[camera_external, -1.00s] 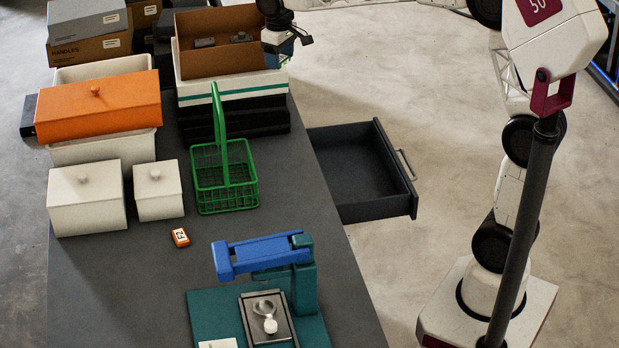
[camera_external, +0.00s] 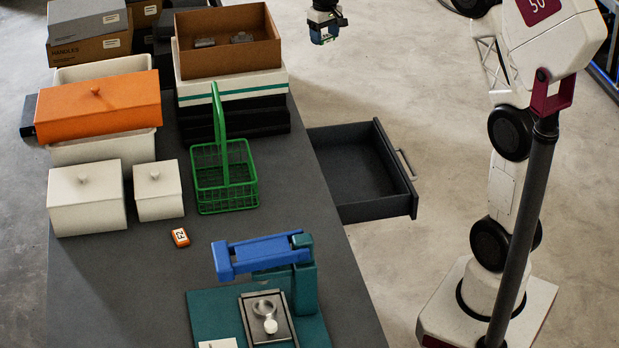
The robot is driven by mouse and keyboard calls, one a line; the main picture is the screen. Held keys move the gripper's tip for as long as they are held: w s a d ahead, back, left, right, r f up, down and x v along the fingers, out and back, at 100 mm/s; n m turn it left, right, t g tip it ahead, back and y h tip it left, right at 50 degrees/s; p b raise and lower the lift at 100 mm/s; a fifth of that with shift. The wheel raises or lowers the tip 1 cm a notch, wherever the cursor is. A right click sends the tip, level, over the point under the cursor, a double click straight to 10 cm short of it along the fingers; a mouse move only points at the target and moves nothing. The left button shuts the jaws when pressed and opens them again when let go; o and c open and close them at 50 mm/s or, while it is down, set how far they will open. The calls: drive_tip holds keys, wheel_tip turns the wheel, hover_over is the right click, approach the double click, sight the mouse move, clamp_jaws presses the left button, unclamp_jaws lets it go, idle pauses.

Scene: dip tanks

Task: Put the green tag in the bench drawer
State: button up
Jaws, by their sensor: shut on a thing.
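My gripper (camera_external: 323,38) hangs at the top of the view, over the floor to the right of the cardboard box and behind the open drawer. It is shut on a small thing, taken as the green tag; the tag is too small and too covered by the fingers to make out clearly. The bench drawer (camera_external: 362,168) is pulled out from the right side of the bench. Its dark inside looks empty. The gripper is above and behind it, apart from it.
A green wire basket (camera_external: 225,185) with a tall handle stands near the drawer. A blue-armed teal press (camera_external: 280,255) is in front. Lidded bins (camera_external: 87,200) and an open cardboard box (camera_external: 228,40) stand left and behind.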

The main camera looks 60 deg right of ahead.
drive_tip(key=s+d+f+m, duration=0.1)
drive_tip(key=s+d+f, duration=0.25)
drive_tip(key=d, duration=0.75)
drive_tip(key=s+d+f+m, duration=0.2)
drive_tip(key=s+d, duration=0.2)
drive_tip(key=d, duration=0.6)
drive_tip(key=s+d+f+m, duration=0.1)
drive_tip(key=s+d+f, duration=0.25)
drive_tip(key=d, duration=0.75)
drive_tip(key=a+f+n, duration=0.8)
drive_tip(key=a+f, duration=0.3)
drive_tip(key=a, duration=0.4)
drive_tip(key=a+f+n, duration=0.8)
drive_tip(key=a+f, duration=0.3)
drive_tip(key=a, duration=0.4)
drive_tip(key=shift+s+f, duration=0.25)
drive_tip(key=shift+s, duration=0.1)
hover_over(358, 162)
drive_tip(key=shift+f, duration=3.15)
drive_tip(key=shift+a, duration=0.1)
drive_tip(key=shift+f, duration=1.85)
